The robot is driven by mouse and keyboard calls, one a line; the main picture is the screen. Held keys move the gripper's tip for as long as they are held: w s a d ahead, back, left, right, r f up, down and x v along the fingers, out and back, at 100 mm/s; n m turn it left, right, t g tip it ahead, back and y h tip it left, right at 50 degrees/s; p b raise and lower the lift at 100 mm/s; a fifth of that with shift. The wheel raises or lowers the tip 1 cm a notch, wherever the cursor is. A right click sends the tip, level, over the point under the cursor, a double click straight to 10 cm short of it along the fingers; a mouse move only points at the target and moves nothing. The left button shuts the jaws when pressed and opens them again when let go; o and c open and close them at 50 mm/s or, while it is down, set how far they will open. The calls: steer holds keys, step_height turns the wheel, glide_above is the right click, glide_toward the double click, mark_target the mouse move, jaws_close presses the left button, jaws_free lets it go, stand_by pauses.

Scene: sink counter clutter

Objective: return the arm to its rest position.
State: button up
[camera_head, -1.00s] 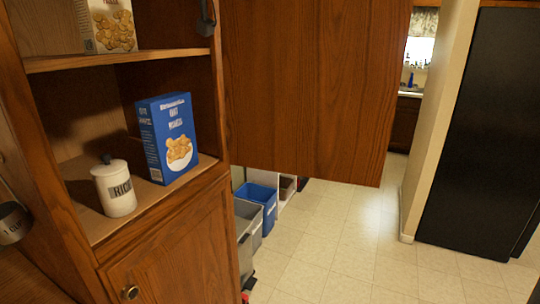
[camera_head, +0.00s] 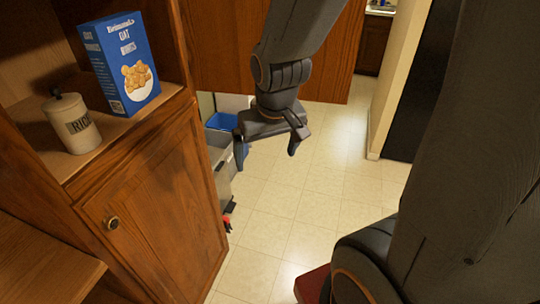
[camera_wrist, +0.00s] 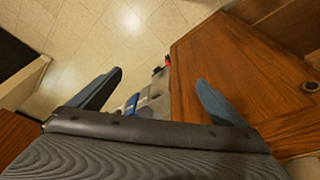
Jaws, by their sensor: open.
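My gripper (camera_head: 267,150) hangs in the middle of the head view with its fingers pointing down. It is open and empty, over the tiled floor and to the right of the cabinet. In the wrist view its two fingers (camera_wrist: 158,92) are spread wide with nothing between them. My arm reaches in from the right of the head view and hides part of the room there.
A wooden cabinet (camera_head: 160,205) stands at left, with a blue cereal box (camera_head: 120,65) and a white canister (camera_head: 72,125) on its shelf. A blue bin (camera_head: 221,121) and a grey bin (camera_head: 222,165) stand beside it. The tiled floor (camera_head: 290,215) is mostly clear.

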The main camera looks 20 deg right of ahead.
steer(key=shift+s+f+g, duration=0.15)
steer(key=shift+s+f, duration=0.15)
steer(key=shift+s, duration=0.25)
steer(key=shift+s+f+g, duration=0.15)
steer(key=shift+s+f, duration=0.1)
steer(key=shift+s, duration=0.25)
steer(key=shift+f, duration=0.1)
step_height(320, 180, down, 10)
steer(key=g+b, duration=0.1)
steer(key=b, duration=0.7)
steer(key=shift+b, duration=0.4)
